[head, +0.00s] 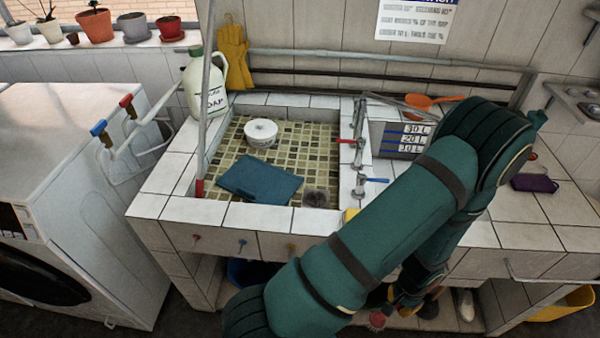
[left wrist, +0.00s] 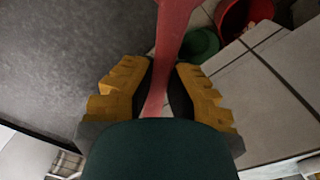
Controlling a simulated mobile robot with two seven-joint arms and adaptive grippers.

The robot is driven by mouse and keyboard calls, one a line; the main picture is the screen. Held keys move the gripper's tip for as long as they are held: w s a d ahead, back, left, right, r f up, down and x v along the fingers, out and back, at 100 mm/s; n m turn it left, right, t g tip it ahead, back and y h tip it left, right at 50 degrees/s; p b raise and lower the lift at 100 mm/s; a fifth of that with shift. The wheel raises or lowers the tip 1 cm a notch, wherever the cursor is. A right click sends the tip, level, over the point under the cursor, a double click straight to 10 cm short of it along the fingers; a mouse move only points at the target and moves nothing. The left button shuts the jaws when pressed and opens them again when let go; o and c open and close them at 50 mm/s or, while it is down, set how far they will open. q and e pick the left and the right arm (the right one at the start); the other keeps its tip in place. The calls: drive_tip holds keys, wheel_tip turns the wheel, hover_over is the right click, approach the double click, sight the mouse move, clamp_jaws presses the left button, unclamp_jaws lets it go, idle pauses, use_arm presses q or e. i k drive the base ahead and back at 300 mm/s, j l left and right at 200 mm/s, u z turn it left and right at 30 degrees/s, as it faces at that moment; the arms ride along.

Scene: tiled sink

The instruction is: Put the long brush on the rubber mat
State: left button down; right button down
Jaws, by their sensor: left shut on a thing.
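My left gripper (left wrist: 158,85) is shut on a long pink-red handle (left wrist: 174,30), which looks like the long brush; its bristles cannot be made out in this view. In the head view my left gripper (head: 395,298) is low in front of the tiled counter, mostly hidden by my green arm. A flat blue-teal sheet (head: 258,178), perhaps the rubber mat, lies in the tiled sink. My right gripper is not in view.
A white round pot (head: 260,132) and a dark scrubber (head: 316,198) are in the sink. A white jug (head: 203,88) stands at its back left corner. A red bucket (left wrist: 243,14) and a green object (left wrist: 201,45) are near the gripper. A purple item (head: 534,183) lies on the counter.

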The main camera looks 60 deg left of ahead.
sight(269, 182)
drive_tip(key=k+j+z, duration=0.15)
drive_tip(key=z, duration=0.3)
drive_tip(key=k+j+z, duration=0.2)
drive_tip(key=z, duration=0.2)
drive_tip(key=k+u, duration=0.75)
drive_tip(key=i, duration=0.05)
